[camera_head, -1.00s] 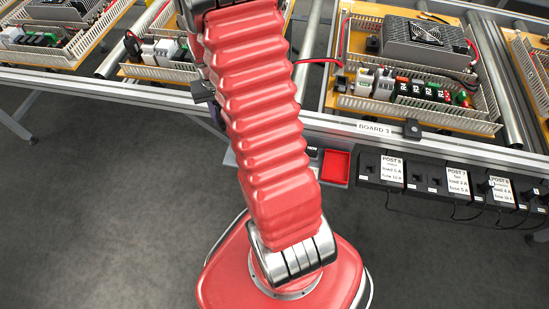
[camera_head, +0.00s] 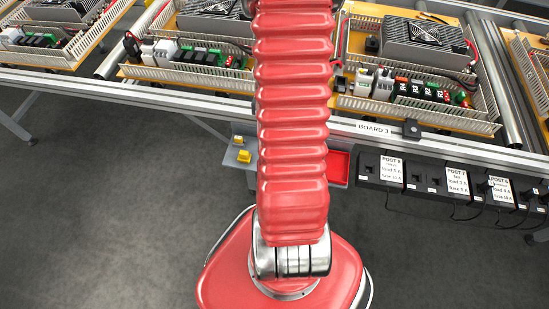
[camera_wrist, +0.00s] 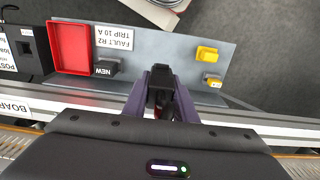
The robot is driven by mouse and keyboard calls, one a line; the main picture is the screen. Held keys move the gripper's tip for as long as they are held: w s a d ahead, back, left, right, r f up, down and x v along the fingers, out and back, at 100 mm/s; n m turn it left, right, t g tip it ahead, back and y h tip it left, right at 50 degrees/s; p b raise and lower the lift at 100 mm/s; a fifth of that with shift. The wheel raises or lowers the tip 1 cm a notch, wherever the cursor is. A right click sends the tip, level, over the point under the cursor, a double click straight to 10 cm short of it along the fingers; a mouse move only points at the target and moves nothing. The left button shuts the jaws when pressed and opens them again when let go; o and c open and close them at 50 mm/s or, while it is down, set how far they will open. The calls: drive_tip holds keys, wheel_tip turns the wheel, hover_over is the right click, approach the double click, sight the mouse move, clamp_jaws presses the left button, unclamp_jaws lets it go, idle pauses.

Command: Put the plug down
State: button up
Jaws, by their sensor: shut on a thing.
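My gripper (camera_wrist: 161,76) shows in the wrist view with its two purple fingers over the grey shelf (camera_wrist: 190,62). It is shut on a dark plug (camera_wrist: 161,98), seen between the fingers. The plug's far end is hard to make out, and I cannot tell whether it touches the shelf. In the head view my red arm hides the gripper and the plug.
Bare shelf lies between the block and the yellow pieces. Black post boxes (camera_head: 380,168) hang along the rail.

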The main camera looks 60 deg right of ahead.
drive_tip(key=shift+f, duration=0.1)
drive_tip(key=shift+f, duration=2.8)
drive_tip(key=shift+f, duration=2.05)
drive_tip(key=shift+f, duration=0.1)
drive_tip(key=o, duration=1)
drive_tip(key=shift+r, duration=6.1)
